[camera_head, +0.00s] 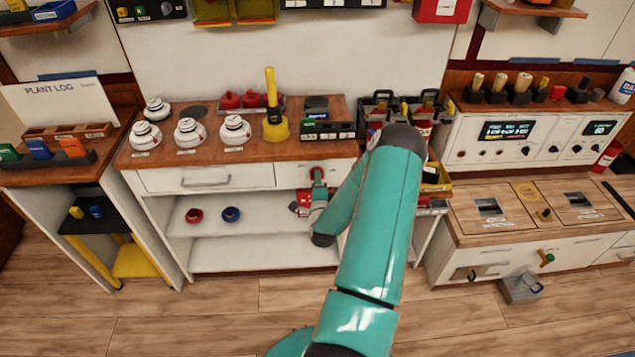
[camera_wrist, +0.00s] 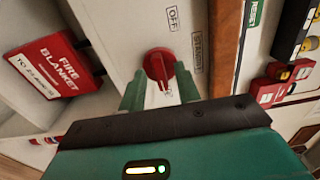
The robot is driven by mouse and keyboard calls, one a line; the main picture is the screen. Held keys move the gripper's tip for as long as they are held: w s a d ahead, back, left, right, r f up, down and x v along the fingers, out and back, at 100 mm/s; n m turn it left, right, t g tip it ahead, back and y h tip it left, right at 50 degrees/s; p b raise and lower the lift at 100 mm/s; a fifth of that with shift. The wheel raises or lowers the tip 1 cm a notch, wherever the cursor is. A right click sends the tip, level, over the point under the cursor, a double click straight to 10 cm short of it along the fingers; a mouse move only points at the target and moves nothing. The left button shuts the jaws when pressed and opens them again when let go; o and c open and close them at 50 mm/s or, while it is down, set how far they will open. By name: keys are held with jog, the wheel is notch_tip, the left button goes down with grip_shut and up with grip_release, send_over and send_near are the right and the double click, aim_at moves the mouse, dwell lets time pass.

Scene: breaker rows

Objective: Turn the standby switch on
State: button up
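The standby switch is a round red rotary knob (camera_wrist: 160,66) on a white panel in the wrist view. The words OFF and STANDBY are printed beside it. Its raised grip runs roughly up and down in that view; I cannot tell which mark it points at. My gripper (camera_wrist: 159,88) is open, with its two green fingers apart on either side of the knob's near edge. I cannot tell whether they touch it. In the head view the knob (camera_head: 316,172) is small on the cabinet front, and my gripper (camera_head: 318,190) is just in front of it, partly hidden by my arm.
A red fire blanket box (camera_wrist: 55,68) is left of the knob in the wrist view. The wooden counter (camera_head: 235,151) above holds white domed items, red items and a yellow-handled tool (camera_head: 272,105). A shelf below holds a red ring (camera_head: 194,215) and a blue ring (camera_head: 231,214).

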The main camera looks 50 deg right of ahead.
jog(key=v, duration=1.3)
jog(key=shift+s+a, duration=0.2)
jog(key=shift+s, duration=0.05)
jog(key=w+a+r+n+y, duration=0.5)
jog(key=w+r+n+y, duration=0.25)
jog(key=w+n, duration=0.35)
jog(key=w+a+r+n+g+y, duration=0.15)
jog(key=w+a+r+n, duration=0.35)
jog(key=a+r, duration=0.5)
jog(key=s+a+r+n+g+y, duration=0.2)
jog(key=s+a+r+n, duration=0.4)
jog(key=a+r, duration=0.55)
jog(key=s+a+r+n+g+y, duration=0.1)
jog(key=s+a+r+n, duration=0.2)
jog(key=s+a, duration=0.2)
jog(key=s+a+r+n+g+y, duration=0.1)
jog(key=s+a+r+n, duration=0.1)
jog(key=s+a, duration=0.4)
jog(key=s+n, duration=0.1)
jog(key=s, duration=0.2)
jog(key=shift+s+r+g+y, duration=0.2)
jog(key=shift+r+g+y, duration=0.1)
jog(key=shift+r+g, duration=0.05)
